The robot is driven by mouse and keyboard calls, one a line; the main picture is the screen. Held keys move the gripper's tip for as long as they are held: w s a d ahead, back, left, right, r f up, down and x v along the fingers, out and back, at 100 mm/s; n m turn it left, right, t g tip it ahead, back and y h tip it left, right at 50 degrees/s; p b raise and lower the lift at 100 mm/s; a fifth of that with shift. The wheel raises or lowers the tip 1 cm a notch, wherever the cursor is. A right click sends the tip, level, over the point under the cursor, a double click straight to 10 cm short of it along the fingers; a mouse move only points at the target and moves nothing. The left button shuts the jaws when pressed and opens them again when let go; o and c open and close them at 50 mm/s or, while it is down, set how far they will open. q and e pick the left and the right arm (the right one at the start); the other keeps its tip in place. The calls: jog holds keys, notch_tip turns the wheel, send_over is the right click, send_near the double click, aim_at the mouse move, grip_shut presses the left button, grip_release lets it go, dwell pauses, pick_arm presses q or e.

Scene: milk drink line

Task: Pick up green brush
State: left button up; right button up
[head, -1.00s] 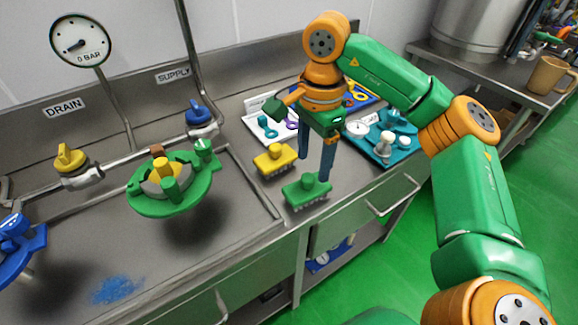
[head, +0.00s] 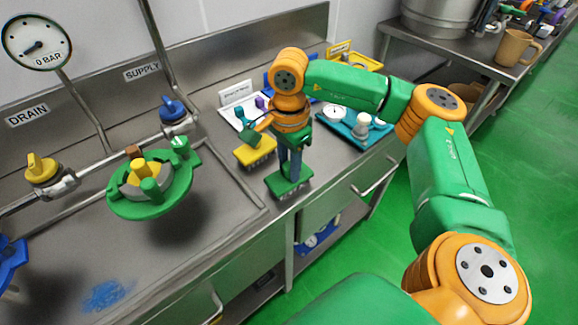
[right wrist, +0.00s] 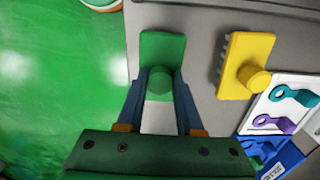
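The green brush (head: 288,183) stands upright, bristles down, on the steel counter right of the sink. In the right wrist view its green base and round knob (right wrist: 160,82) show. My right gripper (head: 290,168) points down over it, its two blue fingers on either side of the knob. In the right wrist view the fingers (right wrist: 160,95) appear to touch the knob from both sides. The brush still seems to rest on the counter. My left gripper is not in view.
A yellow brush (head: 256,151) stands close beside the green one and also shows in the right wrist view (right wrist: 246,66). A white tray (head: 234,116) and a teal tray (head: 350,137) lie behind. The sink with a green fitting (head: 152,205) is left.

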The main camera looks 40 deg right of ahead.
aim_at(288, 189)
grip_shut()
jog(key=shift+w+r, duration=0.1)
jog(key=shift+r, duration=0.05)
notch_tip(288, 189, up, 3)
jog(key=shift+f+b, duration=0.2)
jog(key=shift+b, duration=0.4)
jog(key=s+a+r, duration=0.8)
jog(key=s+r, duration=0.2)
jog(key=s, duration=0.1)
jog(key=shift+s+a, duration=0.15)
jog(key=shift+a, duration=0.05)
